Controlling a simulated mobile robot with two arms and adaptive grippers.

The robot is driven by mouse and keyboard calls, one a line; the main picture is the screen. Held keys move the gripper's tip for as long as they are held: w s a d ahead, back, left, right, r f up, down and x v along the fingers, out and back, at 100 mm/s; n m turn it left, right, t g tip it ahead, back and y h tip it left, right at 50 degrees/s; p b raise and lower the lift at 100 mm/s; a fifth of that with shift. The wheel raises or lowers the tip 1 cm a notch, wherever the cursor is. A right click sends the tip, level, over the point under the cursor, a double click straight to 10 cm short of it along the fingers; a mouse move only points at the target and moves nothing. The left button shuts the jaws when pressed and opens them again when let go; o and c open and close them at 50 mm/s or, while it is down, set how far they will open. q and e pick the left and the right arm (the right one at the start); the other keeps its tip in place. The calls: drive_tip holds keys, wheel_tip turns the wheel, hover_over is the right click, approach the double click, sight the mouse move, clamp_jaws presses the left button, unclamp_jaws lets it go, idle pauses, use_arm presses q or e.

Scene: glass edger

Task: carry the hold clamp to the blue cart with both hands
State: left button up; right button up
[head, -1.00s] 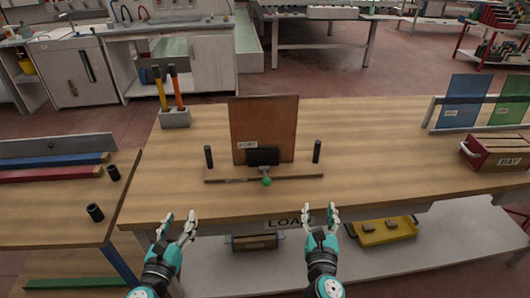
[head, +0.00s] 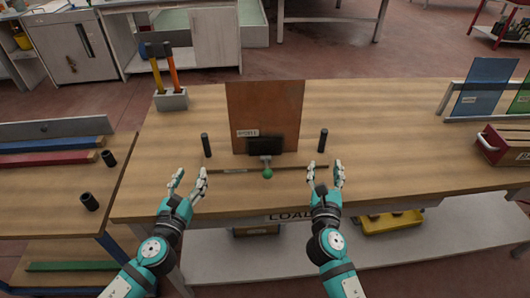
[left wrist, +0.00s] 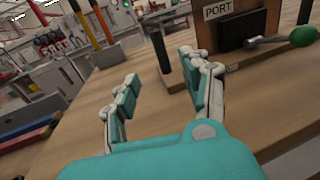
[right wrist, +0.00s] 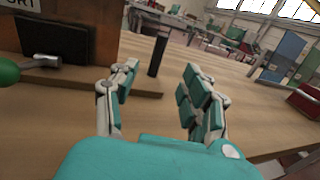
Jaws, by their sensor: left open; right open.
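The hold clamp appears to be the wooden bar (head: 225,171) with a dark upright post at each end, a black pad (head: 265,145) and a green knob (head: 268,173). It stands on the wooden bench before a brown panel marked PORT (head: 262,110). My left gripper (head: 188,178) is open and empty just in front of the left post (head: 206,145). My right gripper (head: 325,172) is open and empty just in front of the right post (head: 322,141). In each wrist view a post stands beyond the open fingers. I cannot make out a blue cart for certain.
A wood-topped stand with a blue leg (head: 117,258) is at the left, holding blue and red bars and black cylinders. A red box (head: 506,145) and coloured panels are at the right.

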sight(204, 144)
use_arm(q)
drive_tip(key=w+d, duration=0.1)
drive_tip(key=w, duration=0.8)
drive_tip(key=w+d, duration=0.1)
drive_tip(key=w, duration=0.3)
drive_tip(key=shift+w+d, duration=0.3)
drive_tip(key=shift+d, duration=0.05)
use_arm(e)
drive_tip(key=w+d, duration=0.1)
drive_tip(key=w, duration=0.8)
drive_tip(key=w+d, duration=0.1)
drive_tip(key=w, duration=0.3)
drive_tip(key=shift+w+d, duration=0.3)
use_arm(q)
clamp_jaws()
use_arm(e)
clamp_jaws()
drive_tip(key=shift+f, duration=0.1)
use_arm(q)
drive_tip(key=shift+w+r, duration=0.1)
drive_tip(key=shift+r, duration=0.15)
use_arm(e)
drive_tip(key=shift+w+r, duration=0.1)
drive_tip(key=shift+r, duration=0.2)
